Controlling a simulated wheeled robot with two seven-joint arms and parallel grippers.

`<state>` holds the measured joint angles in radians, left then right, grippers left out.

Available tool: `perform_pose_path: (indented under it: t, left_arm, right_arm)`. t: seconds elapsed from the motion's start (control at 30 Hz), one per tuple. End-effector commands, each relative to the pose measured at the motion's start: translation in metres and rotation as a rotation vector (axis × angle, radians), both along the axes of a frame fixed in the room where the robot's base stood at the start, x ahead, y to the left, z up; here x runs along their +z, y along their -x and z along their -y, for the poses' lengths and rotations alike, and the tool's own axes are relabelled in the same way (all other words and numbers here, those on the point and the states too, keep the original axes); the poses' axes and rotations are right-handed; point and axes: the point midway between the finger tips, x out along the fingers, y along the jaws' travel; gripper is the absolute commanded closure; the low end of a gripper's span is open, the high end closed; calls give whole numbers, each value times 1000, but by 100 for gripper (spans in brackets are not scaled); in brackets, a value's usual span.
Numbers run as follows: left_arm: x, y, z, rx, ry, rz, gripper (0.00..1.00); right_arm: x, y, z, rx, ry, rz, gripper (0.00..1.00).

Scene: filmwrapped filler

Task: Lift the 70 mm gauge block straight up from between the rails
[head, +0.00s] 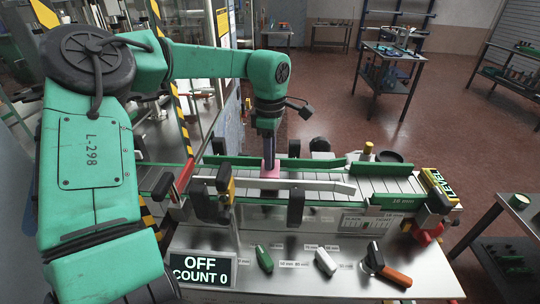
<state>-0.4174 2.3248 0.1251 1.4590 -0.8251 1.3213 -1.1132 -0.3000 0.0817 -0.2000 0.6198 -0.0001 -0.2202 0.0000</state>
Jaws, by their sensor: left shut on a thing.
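A pink block (270,173), which looks like the gauge block, stands on the slatted conveyor (385,186) between the pale front rail (325,186) and the green back rail (312,163). My left gripper (269,163) points straight down from above and is shut on the block's upper part. The block's lower end is partly hidden behind the front rail, so I cannot tell whether it touches the belt. My right gripper is not in view.
Dark clamp posts (296,205) stand along the conveyor's front side. A display (201,269) reads OFF, COUNT 0. The air right of my gripper is clear.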

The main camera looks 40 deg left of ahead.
Motion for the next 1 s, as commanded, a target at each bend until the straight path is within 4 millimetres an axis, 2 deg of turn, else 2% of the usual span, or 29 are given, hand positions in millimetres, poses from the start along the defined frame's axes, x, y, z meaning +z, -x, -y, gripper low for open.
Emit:
perform_pose_path:
  t: [0.83, 1.0]
  left_arm:
    - [16, 0, 0, 0, 0, 2, 100]
    - [25, -1, 0, 0, 0, 2, 100]
  right_arm:
    - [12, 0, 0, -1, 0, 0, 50]
    - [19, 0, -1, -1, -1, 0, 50]
